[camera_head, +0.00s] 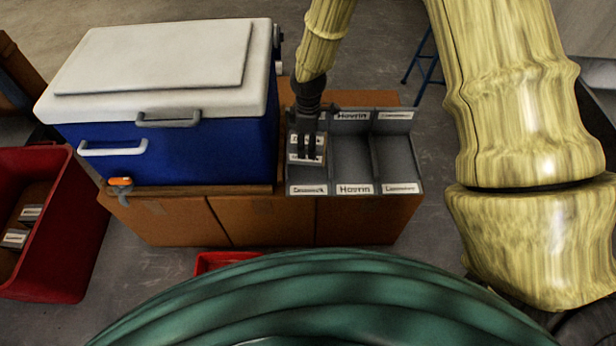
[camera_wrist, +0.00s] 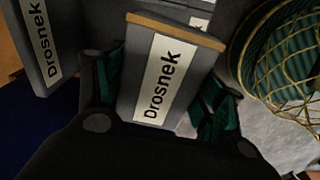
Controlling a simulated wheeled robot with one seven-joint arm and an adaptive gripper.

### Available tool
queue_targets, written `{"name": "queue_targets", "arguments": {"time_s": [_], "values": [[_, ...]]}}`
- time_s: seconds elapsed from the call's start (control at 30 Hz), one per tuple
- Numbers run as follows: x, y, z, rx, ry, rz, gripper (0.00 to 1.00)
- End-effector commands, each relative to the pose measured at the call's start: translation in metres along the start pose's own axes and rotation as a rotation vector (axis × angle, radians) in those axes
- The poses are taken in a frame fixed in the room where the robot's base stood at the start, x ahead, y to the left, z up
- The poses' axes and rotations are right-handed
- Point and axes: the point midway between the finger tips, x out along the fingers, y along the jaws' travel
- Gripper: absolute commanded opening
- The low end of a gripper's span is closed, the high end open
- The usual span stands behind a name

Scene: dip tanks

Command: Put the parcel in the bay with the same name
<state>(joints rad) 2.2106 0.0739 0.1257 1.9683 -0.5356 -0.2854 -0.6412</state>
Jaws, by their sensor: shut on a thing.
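The parcel (camera_wrist: 142,62) is a grey box with a white label reading "Drosnek" and a brown edge. My gripper (camera_head: 307,148) is shut on it, a finger on each side in the wrist view. In the head view the gripper points down at the left bay of a grey three-bay rack (camera_head: 350,163). Whether the parcel touches the bay floor I cannot tell. The left bay's front label (camera_head: 308,190) is small but looks like "Drosnek"; the wrist view also shows a "Drosnek" label (camera_wrist: 40,40) on a grey wall.
A blue cooler (camera_head: 190,148) with a white lid stands close left of the rack, on the same brown boxes (camera_head: 265,220). A red bin (camera_head: 55,265) with labelled parcels is at far left. The middle and right bays look empty.

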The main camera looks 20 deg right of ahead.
Motion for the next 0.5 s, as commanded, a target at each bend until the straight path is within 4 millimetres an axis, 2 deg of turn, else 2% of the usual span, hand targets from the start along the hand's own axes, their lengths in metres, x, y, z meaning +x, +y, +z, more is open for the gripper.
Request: {"name": "queue_targets", "arguments": {"time_s": [0.23, 0.5], "values": [[-0.002, 0.012, 0.001, -0.115, 0.0, 0.0, 0.35], [0.039, 0.011, 0.002, -0.118, -0.002, -0.002, 0.35]]}}
